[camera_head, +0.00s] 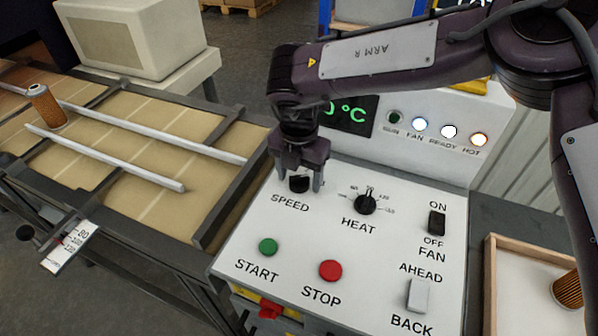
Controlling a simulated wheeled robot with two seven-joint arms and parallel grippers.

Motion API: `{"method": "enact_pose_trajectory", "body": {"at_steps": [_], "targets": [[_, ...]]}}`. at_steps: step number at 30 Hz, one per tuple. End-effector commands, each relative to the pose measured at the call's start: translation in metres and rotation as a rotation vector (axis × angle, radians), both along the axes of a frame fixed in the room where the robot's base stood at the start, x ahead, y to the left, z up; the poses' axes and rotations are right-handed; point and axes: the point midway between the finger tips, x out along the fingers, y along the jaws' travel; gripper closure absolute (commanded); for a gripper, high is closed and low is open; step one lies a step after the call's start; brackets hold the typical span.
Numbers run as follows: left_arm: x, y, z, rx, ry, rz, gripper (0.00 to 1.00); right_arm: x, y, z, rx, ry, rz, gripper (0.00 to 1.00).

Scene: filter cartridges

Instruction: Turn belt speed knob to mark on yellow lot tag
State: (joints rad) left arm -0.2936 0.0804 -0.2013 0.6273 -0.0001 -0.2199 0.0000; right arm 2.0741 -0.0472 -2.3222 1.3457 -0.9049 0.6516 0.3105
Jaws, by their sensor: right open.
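The black SPEED knob (299,184) sits at the upper left of the white control panel (300,235). My right gripper (299,188) points down over it, open, with one finger on each side of the knob. I cannot tell whether the fingers touch it. The knob's pointer and the scale marks around it are hidden by the gripper. No yellow lot tag can be made out for certain; some yellow shows below the panel's front edge (285,313). My left gripper is not in view.
The panel also has a HEAT knob (365,204), a green START button (268,247), a red STOP button (330,270), a FAN switch (437,222) and an AHEAD/BACK switch (418,295). A conveyor (205,200) with an orange cartridge (46,106) is left. A wooden tray (489,290) is right.

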Motion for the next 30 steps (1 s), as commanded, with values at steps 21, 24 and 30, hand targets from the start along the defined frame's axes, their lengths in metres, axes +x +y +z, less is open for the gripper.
{"method": "enact_pose_trajectory", "body": {"at_steps": [21, 24, 30], "targets": [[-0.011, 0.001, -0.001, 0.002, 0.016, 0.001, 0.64, 0.000, 0.000, 0.000, 0.000, 0.001, 0.007, 0.82], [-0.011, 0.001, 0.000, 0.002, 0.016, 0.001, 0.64, 0.000, 0.000, 0.000, 0.000, 0.001, 0.025, 0.82], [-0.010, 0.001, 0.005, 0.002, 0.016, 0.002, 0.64, 0.000, 0.000, 0.001, 0.002, 0.002, 0.117, 0.82]]}}
